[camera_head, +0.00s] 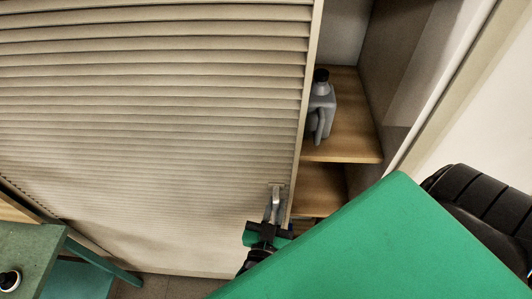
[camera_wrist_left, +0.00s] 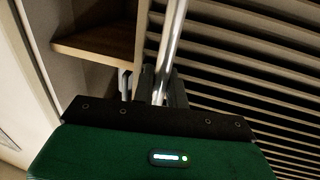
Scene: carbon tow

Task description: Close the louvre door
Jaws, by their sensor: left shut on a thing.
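The louvre door (camera_head: 150,110) is a beige slatted panel that fills the left and middle of the head view. To the right of its edge, part of the cabinet stands open with shelves showing. A metal handle (camera_head: 277,192) sits low near the door's right edge. My left gripper (camera_head: 268,222) is at the handle and shut on it. In the left wrist view the bright handle bar (camera_wrist_left: 170,45) runs between the fingers (camera_wrist_left: 155,85), with the door's slats (camera_wrist_left: 250,60) to the right. My right gripper is not in view.
A grey jug with a dark cap (camera_head: 320,105) stands on a wooden shelf (camera_head: 350,145) in the open part. The cabinet's right side frame (camera_head: 440,95) is beyond it. A green table (camera_head: 30,255) with a small dark-topped item (camera_head: 9,281) is at lower left.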

